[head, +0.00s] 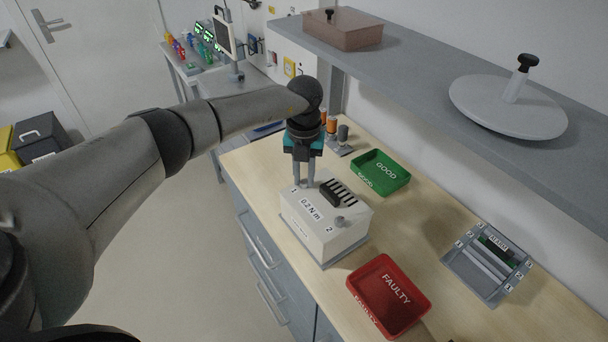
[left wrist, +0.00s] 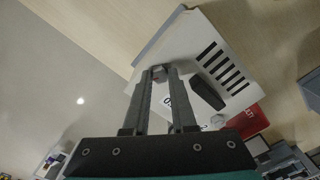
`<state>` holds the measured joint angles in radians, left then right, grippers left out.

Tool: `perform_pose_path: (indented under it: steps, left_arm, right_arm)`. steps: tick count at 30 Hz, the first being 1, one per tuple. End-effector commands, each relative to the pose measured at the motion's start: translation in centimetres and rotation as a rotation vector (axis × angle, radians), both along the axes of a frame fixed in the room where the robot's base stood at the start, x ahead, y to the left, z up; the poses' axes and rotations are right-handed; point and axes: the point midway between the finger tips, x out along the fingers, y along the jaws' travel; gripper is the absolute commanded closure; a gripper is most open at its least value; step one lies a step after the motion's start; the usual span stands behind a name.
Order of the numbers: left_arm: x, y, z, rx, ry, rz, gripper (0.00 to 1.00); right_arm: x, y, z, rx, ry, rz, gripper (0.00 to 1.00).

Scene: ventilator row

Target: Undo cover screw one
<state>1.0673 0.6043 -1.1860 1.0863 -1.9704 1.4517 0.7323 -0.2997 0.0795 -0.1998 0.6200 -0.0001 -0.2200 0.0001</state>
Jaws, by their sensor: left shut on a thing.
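A white box (head: 325,228) labelled "0.2 N m" stands on the wooden bench, with a black slotted vent and a dark handle on top. It also shows in the left wrist view (left wrist: 190,40). My left gripper (head: 304,184) points down at the corner marked 1. In the left wrist view its fingertips (left wrist: 158,72) are closed on a small grey knob, cover screw one (left wrist: 159,76), mostly hidden between them. Cover screw two (head: 341,221), a grey knob, stands at the corner marked 2 and also shows in the left wrist view (left wrist: 218,120). My right gripper is out of view.
A green GOOD tray (head: 380,187) lies behind the box and a red FAULTY tray (head: 362,303) in front. A grey compartment tray (head: 462,268) is at the right. Orange and grey cylinders (head: 332,125) stand behind my gripper. A shelf (head: 420,72) overhangs the bench.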

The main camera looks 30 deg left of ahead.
Motion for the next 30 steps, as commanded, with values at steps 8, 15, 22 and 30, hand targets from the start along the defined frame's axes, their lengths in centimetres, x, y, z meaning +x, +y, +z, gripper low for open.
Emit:
perform_pose_path:
  steps: [8, 15, 22, 30]
  left_arm:
    - [0.0, 0.0, 0.1, 0.0, -0.001, 0.0, 0.52]
    - [0.0, 0.0, 0.0, 0.0, 0.0, -0.001, 0.45]
    - [0.1, 0.0, 1.3, -0.001, -0.003, -0.002, 0.45]
    - [0.2, 0.0, 7.2, -0.001, -0.007, -0.002, 0.45]
  right_arm:
    - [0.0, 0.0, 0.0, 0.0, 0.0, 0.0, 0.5]
    - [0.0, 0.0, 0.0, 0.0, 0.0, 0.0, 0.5]
    - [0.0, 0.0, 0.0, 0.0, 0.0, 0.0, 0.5]
    - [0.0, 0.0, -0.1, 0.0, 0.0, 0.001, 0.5]
